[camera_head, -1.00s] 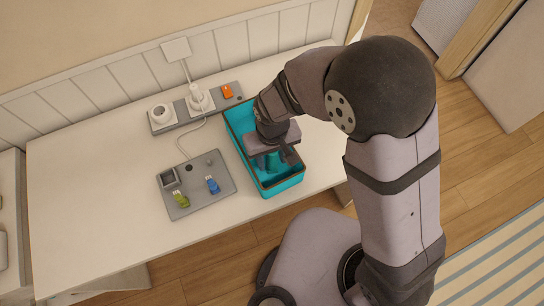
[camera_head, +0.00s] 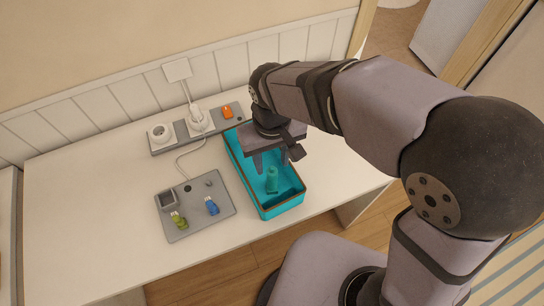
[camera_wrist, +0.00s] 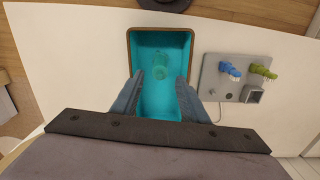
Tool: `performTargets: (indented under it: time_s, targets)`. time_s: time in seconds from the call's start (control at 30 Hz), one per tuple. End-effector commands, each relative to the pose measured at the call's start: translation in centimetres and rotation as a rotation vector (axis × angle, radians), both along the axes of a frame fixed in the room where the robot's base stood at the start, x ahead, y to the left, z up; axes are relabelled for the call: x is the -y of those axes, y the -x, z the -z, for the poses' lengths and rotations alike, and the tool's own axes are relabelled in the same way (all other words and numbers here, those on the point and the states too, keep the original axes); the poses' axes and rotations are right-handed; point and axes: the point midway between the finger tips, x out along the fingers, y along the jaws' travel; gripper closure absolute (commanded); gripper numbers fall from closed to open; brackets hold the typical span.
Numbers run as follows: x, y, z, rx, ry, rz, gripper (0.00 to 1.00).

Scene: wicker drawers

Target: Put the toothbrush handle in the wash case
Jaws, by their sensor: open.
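The wash case (camera_head: 282,208) is an open teal box with a brown rim on the table. A teal-green piece that looks like the toothbrush handle (camera_head: 272,180) is inside it on the floor. It also shows in the wrist view (camera_wrist: 160,68), in the far half of the case. Whether it lies flat or stands is hard to tell. My gripper (camera_head: 270,163) is open and empty above the case, its fingers apart from the handle. In the wrist view, the two fingers (camera_wrist: 159,88) stand wide on either side of the case's interior.
A grey tray (camera_head: 210,222) left of the case holds a blue piece (camera_head: 211,206), a green piece (camera_head: 178,220) and a small square holder (camera_head: 167,200). A power strip (camera_head: 180,137) with a plug and an orange switch (camera_head: 227,112) lies behind. The table's left side is clear.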

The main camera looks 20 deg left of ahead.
Motion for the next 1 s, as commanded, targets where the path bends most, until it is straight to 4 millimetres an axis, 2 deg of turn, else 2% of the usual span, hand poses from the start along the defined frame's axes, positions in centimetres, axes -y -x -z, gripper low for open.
performTargets:
  time_s: [0.13, 0.4, 0.57, 0.67, 0.77, 0.9, 1.0]
  targets:
    - [0.0, 0.0, -0.9, 0.001, -0.001, 0.0, 0.6]
    - [0.1, 0.0, -1.1, -0.001, 0.001, 0.002, 0.6]
    - [1.8, -1.1, -1.0, 0.0, 0.0, 0.044, 0.6]
    - [4.2, -2.3, -0.8, -0.001, 0.001, 0.105, 0.6]
    - [7.8, -3.6, -0.6, 0.0, 0.0, 0.191, 0.6]
    - [14.6, -4.7, 0.1, 0.0, 0.001, 0.354, 0.6]
    - [19.2, -4.5, 0.6, 0.0, 0.001, 0.467, 0.6]
